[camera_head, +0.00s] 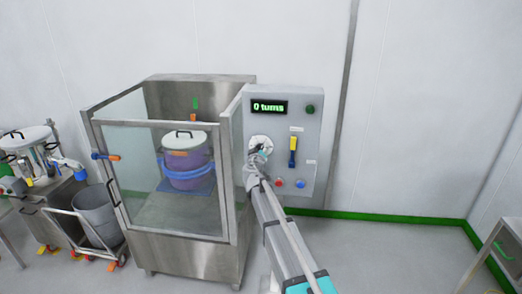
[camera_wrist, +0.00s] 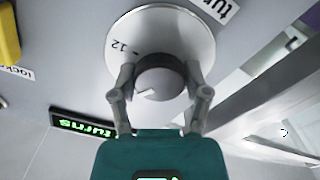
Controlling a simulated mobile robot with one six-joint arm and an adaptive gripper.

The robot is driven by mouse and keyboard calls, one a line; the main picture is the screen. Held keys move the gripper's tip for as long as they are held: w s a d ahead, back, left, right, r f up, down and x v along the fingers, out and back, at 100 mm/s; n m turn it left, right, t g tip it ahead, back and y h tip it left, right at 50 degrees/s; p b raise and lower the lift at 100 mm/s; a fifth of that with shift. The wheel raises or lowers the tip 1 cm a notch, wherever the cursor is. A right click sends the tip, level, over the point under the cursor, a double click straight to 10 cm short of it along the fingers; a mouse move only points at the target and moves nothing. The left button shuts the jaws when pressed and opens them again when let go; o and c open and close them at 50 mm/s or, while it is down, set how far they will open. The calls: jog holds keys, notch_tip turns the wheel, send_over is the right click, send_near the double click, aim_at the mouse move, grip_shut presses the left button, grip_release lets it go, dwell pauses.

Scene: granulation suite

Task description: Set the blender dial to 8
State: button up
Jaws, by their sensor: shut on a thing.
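The dial's dark grey knob (camera_wrist: 160,82) sits on a round pale plate (camera_wrist: 165,28) on the control panel. The plate shows the number 12, upside down in the wrist view; other numbers cannot be read. A white pointer mark shows on the knob's face. My gripper (camera_wrist: 160,72) is shut on the knob, one finger on each side. In the head view my gripper (camera_head: 258,152) covers much of the dial plate (camera_head: 262,140). The green display (camera_head: 269,107) reads "0 turns".
The grey panel (camera_head: 312,140) also carries a yellow and blue lever (camera_head: 293,150), a green button (camera_head: 310,109), a red button (camera_head: 278,183) and a blue button (camera_head: 300,183). Left stands a glass-walled cabinet (camera_head: 195,262) holding a purple lidded drum (camera_head: 185,160).

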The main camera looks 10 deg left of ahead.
jog(key=o, duration=1.1)
jog(key=shift+o, duration=0.2)
jog(key=shift+s, duration=0.15)
jog(key=s, duration=1.1)
jog(key=shift+s+a, duration=0.2)
jog(key=shift+s, duration=0.15)
